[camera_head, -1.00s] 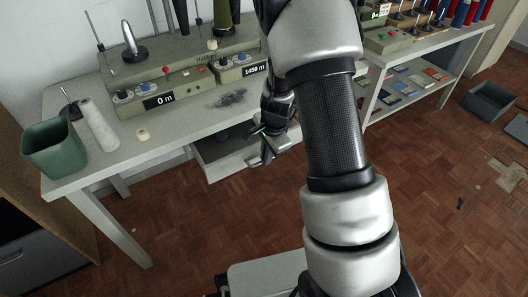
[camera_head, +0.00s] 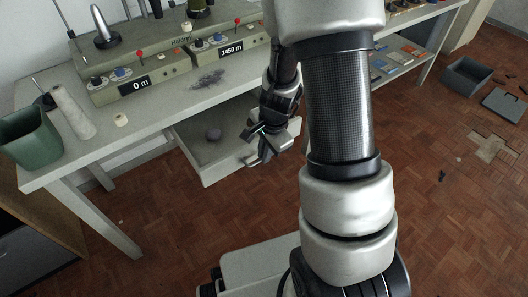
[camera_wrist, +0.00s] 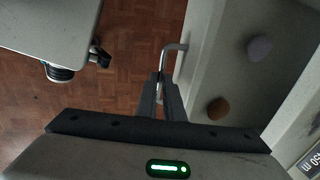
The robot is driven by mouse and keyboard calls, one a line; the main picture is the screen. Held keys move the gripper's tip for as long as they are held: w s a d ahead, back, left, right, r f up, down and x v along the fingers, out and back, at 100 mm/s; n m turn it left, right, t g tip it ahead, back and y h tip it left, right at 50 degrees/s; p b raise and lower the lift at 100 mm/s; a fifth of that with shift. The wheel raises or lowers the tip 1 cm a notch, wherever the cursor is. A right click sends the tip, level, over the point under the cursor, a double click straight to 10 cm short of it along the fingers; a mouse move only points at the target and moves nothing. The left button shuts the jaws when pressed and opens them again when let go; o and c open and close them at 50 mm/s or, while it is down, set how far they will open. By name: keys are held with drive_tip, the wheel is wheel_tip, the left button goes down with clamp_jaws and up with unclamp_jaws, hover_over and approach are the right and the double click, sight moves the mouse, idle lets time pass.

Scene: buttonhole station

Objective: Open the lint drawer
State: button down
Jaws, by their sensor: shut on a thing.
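The lint drawer (camera_head: 221,172) is a pale grey box pulled out from under the table's front edge. In the wrist view its open inside (camera_wrist: 250,70) shows, with a grey-violet lump (camera_wrist: 260,48) and a brown lump (camera_wrist: 218,108) lying in it. My gripper (camera_head: 257,135) is at the drawer's front. In the wrist view its two dark fingers (camera_wrist: 163,88) are shut on the drawer's bent metal handle (camera_wrist: 173,46). In the head view my arm and gripper hide the drawer's right part.
The parquet floor before the drawer is clear. Grey crates (camera_head: 468,76) lie far right.

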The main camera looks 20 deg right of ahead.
drive_tip(key=c, duration=1.9)
unclamp_jaws()
drive_tip(key=s+r+p, duration=0.1)
drive_tip(key=r+p, duration=0.2)
drive_tip(key=r, duration=0.5)
drive_tip(key=s+d+r+p, duration=0.1)
drive_tip(key=r+p, duration=0.3)
drive_tip(key=r, duration=0.5)
drive_tip(key=shift+s, duration=0.6)
drive_tip(key=s+a+r+n+t, duration=0.2)
drive_tip(key=s+r+n, duration=0.45)
drive_tip(key=r, duration=0.35)
drive_tip(key=s+a+r+n+t, duration=0.2)
drive_tip(key=s+r+n, duration=0.4)
drive_tip(key=r+n, duration=0.3)
wheel_tip(320, 180, up, 16)
drive_tip(key=m+p, duration=0.1)
drive_tip(key=p, duration=1.4)
drive_tip(key=shift+s+h+p, duration=0.3)
drive_tip(key=shift+p, duration=0.1)
